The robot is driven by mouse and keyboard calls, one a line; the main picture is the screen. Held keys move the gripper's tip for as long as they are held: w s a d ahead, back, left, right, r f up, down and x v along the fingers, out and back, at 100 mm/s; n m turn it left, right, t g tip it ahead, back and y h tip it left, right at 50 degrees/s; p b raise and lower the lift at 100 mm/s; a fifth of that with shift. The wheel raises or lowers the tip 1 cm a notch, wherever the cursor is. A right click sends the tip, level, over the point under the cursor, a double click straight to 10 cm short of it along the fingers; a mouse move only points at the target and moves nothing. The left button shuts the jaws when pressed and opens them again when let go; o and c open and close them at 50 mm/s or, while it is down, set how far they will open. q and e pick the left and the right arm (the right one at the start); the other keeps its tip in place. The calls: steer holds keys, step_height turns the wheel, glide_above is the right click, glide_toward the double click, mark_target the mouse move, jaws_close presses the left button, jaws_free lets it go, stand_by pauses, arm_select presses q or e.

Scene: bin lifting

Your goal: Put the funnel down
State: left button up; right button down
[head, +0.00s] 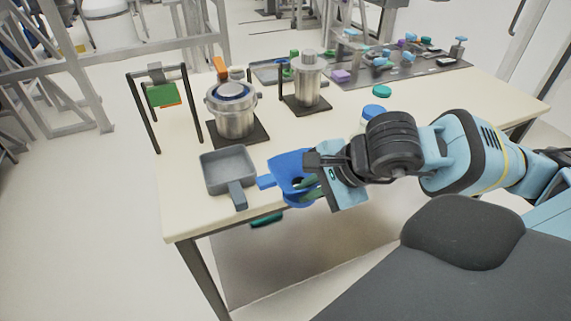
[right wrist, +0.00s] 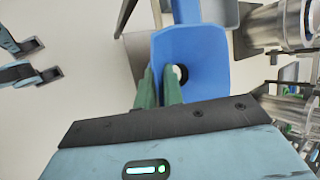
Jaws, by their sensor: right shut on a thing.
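The blue funnel (head: 287,163) is at the front edge of the table, just right of the grey square pan. My right gripper (head: 309,187) is shut on it, with green fingers pinching its wall. In the right wrist view the funnel (right wrist: 205,48) shows its wide mouth and round dark hole, with the green fingers of my right gripper (right wrist: 160,88) at its left side. I cannot tell whether the funnel touches the tabletop.
The grey pan (head: 228,166) stands close left of the funnel. Behind are a metal pot (head: 234,119) on a dark base, a metal cylinder (head: 308,82) and a blue-lidded jar (head: 374,111). A dark tray (head: 425,70) with small coloured parts lies at the back right.

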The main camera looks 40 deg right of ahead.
mark_target(297, 160)
steer(key=shift+w+d+r+b, duration=0.1)
steer(key=shift+w+d+b, duration=0.2)
steer(key=shift+w+b, duration=0.6)
steer(key=w+d, duration=0.1)
steer(key=w, duration=0.1)
steer(key=w+d, duration=0.1)
steer(key=w, duration=0.2)
steer(key=shift+w+d+p, duration=0.35)
steer(key=shift+d+p, duration=0.05)
steer(key=w, duration=0.1)
steer(key=w+d, duration=0.1)
steer(key=w, duration=0.1)
steer(key=w+d, duration=0.1)
steer(key=shift+w+f+p, duration=0.2)
steer(key=shift+f+p, duration=0.15)
steer(key=shift+f, duration=0.05)
steer(key=shift+w+d, duration=0.15)
steer(key=shift+w, duration=0.1)
step_height(297, 160, down, 3)
steer(key=shift+w+f, duration=0.1)
steer(key=shift+f, duration=0.05)
arm_select(q)
steer(key=shift+d+f, duration=0.15)
steer(key=shift+f, duration=0.15)
arm_select(e)
steer(key=shift+f, duration=0.15)
steer(key=c, duration=1.5)
jaws_free()
